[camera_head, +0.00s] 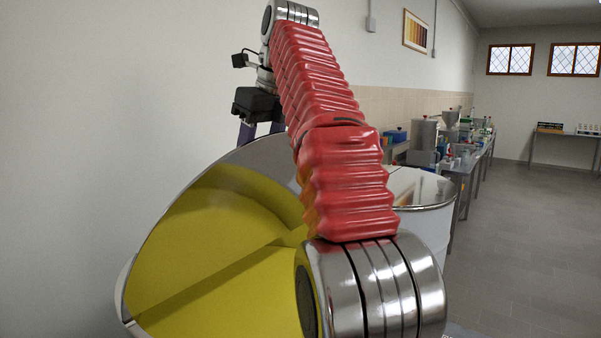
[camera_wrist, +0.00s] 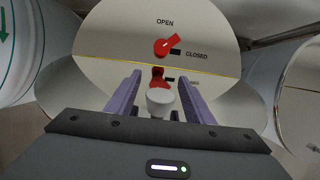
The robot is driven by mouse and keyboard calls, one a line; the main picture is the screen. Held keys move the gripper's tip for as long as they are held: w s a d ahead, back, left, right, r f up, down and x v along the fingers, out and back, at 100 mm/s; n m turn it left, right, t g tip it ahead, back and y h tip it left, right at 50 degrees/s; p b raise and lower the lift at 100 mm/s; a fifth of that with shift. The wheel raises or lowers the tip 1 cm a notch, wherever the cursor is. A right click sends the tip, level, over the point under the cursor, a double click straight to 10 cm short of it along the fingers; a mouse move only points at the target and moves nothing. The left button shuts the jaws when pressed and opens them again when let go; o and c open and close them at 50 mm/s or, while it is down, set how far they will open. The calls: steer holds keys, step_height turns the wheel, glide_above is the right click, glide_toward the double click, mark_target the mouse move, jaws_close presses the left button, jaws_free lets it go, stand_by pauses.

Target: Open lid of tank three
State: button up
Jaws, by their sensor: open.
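A tank lid face (camera_wrist: 115,35) with the words OPEN and CLOSED and a red pointer (camera_wrist: 166,45) fills the top of the wrist view. A thin yellow edge runs below it. A pale round knob (camera_wrist: 159,101) with red behind it shows between the purple fingers of my gripper (camera_wrist: 154,82). The fingers are apart; I cannot tell if they touch the knob. In the head view a large metal-rimmed yellow surface (camera_head: 215,245) stands tilted, seemingly the underside of a raised lid. My gripper (camera_head: 260,131) is behind its upper edge, with fingertips hidden. No tank number is readable.
A white tank with a shiny top (camera_head: 432,191) stands to the right. Benches with lab equipment (camera_head: 424,140) line the wall behind it. The grey floor (camera_head: 525,240) at the right is clear. A plain wall (camera_head: 60,150) is close on the left.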

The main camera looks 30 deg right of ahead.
steer(key=s+d, duration=0.4)
steer(key=s, duration=0.6)
steer(key=shift+s, duration=0.25)
steer(key=shift+c, duration=0.3)
